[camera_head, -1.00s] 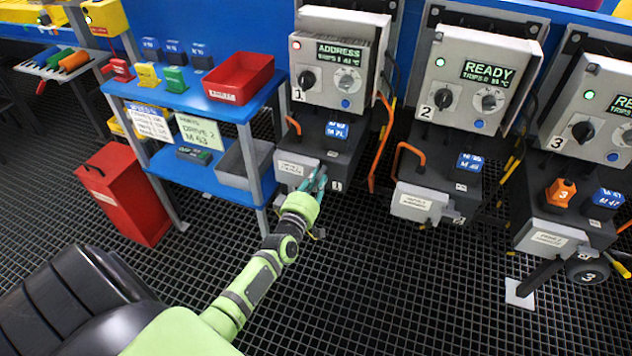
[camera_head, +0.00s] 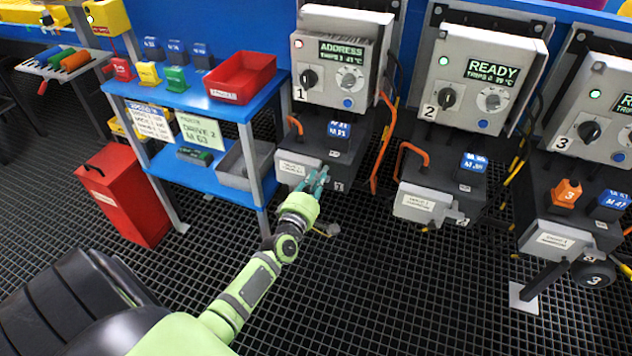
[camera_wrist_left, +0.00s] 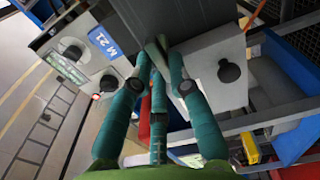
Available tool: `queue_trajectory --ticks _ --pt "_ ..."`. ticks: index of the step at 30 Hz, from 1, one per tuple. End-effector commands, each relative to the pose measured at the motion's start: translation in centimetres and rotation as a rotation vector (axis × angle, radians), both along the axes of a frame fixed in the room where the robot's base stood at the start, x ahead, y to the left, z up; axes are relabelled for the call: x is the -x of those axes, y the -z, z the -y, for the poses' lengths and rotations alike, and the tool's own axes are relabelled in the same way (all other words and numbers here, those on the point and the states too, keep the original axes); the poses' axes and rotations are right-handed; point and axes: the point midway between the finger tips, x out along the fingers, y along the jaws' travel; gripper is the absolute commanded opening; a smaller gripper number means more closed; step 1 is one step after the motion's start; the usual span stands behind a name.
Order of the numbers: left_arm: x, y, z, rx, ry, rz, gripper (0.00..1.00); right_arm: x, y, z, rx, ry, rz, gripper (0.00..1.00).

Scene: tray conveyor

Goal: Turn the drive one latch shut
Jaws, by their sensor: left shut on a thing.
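Drive one (camera_head: 345,55) is the leftmost drive, with a grey panel reading ADDRESS and a red lamp. Below it is a dark housing with a labelled pale box (camera_head: 294,166) on its front. My left gripper (camera_head: 318,176) is at the right end of that box, with its teal fingers shut on the latch. In the left wrist view the left gripper (camera_wrist_left: 158,78) closes around a thin, grey-green latch piece (camera_wrist_left: 157,52) beside the dark housing. The fingers hide most of the latch, so its exact angle is unclear. My right gripper is not in view.
Drive two (camera_head: 480,75) reads READY with a green lamp; drive three (camera_head: 600,110) stands further right. A blue shelf (camera_head: 190,97) with a red bin (camera_head: 240,77) and a grey bin (camera_head: 245,165) stands close left of drive one. The grating floor in front is clear.

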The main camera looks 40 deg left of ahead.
Motion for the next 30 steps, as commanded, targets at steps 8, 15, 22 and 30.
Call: queue_trajectory --ticks 8,15,22,30 --pt "0.0 0.0 0.0 0.009 -0.001 0.003 0.0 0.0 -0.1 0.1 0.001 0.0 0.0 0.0" --pt "0.0 0.0 0.0 0.008 -0.001 0.003 0.42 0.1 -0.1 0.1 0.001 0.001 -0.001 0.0" --pt "0.0 0.0 0.0 0.006 0.0 0.001 0.42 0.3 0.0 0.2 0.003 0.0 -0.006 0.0" --pt "2.5 0.2 0.6 0.007 0.0 -0.002 0.42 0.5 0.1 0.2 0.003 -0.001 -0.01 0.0"
